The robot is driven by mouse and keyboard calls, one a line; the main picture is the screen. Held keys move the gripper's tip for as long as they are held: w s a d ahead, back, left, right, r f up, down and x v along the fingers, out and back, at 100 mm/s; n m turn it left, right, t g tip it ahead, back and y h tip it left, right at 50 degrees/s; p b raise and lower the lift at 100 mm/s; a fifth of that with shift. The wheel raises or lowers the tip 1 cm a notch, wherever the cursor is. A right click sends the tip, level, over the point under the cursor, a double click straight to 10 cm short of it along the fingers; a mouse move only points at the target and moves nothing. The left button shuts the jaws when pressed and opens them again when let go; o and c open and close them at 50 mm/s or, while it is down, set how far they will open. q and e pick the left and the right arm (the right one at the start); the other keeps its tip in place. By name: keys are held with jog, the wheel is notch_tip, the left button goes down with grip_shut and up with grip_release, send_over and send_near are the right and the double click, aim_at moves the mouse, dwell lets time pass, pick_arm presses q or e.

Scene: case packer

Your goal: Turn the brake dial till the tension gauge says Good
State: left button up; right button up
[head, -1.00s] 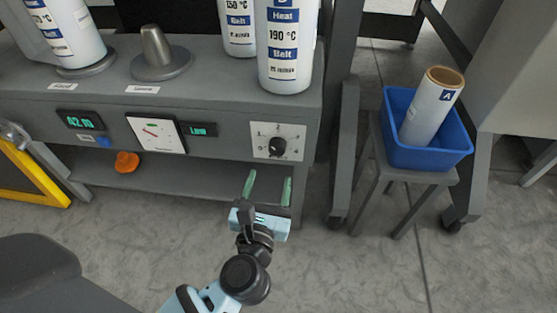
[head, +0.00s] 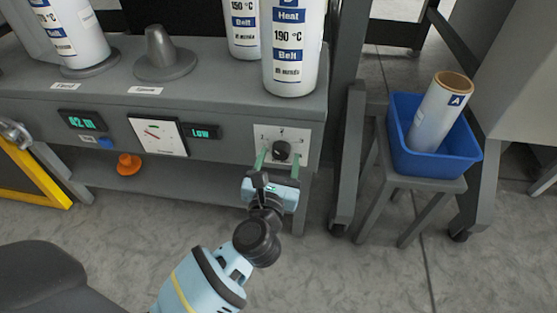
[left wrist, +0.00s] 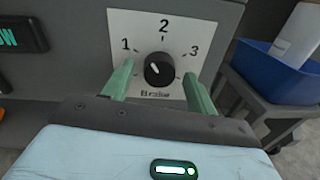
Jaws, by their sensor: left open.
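The brake dial is a black knob (head: 282,151) on a white plate marked 1, 2 and 3. It also shows in the left wrist view (left wrist: 159,70), its white pointer line towards the upper left, between 1 and 2. My left gripper (head: 279,158) is open, its green fingers on either side of the knob; I cannot tell whether they touch it. The left wrist view shows the fingers (left wrist: 158,82) apart too. The tension gauge (head: 158,136) has a red needle, and the display (head: 201,132) beside it reads Low. My right gripper is not in view.
Labelled rolls (head: 291,50) stand on the grey machine top above the dial. An orange knob (head: 129,165) sits at lower left. A blue bin (head: 437,165) with a roll (head: 440,112) stands on a stool at right.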

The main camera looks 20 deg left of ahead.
pick_arm(q)
jog(key=c, duration=1)
jog(key=shift+r+m+p, duration=0.15)
jog(key=shift+m+p, duration=0.15)
jog(key=shift+p, duration=0.2)
jog(key=m+p, duration=0.3)
jog(key=p, duration=0.1)
jog(key=shift+r, duration=0.1)
jog(key=shift+f+m+p, duration=0.2)
jog(key=shift+m+p, duration=0.15)
jog(key=shift+m, duration=0.25)
jog(key=o, duration=1)
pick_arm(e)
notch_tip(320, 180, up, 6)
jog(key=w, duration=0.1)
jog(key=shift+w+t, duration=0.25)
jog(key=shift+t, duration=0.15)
pick_arm(q)
jog(key=shift+s, duration=0.1)
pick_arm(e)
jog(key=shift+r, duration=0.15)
